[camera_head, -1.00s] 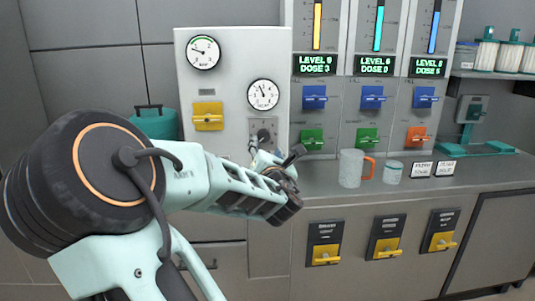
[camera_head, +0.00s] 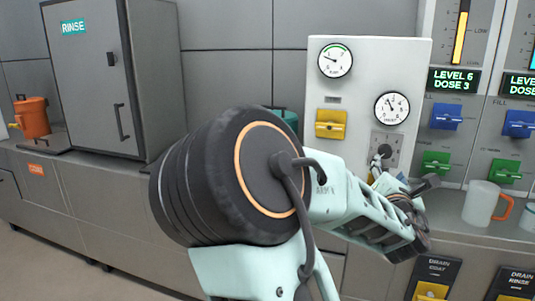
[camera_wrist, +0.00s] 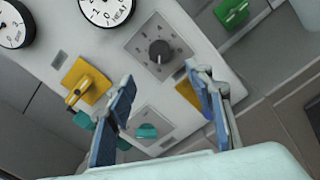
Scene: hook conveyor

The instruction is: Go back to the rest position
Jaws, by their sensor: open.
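My gripper (camera_wrist: 165,112) shows in the wrist view with its two blue-padded fingers apart and nothing between them. It faces the pale control panel (camera_wrist: 200,50), which carries a dark rotary knob (camera_wrist: 160,52), a yellow handle (camera_wrist: 84,86) and a teal knob (camera_wrist: 146,131). In the head view my arm reaches to the right across the front of the panel (camera_head: 365,90). My gripper (camera_head: 425,205) is at the panel's lower right there, partly hidden by the arm.
The clear mug with an orange handle (camera_head: 482,203) stands on the counter just right of my gripper. A grey RINSE cabinet (camera_head: 95,85) and an orange jug (camera_head: 32,117) are at the left. Green handles (camera_head: 435,163) and drain levers (camera_head: 430,290) are at the right.

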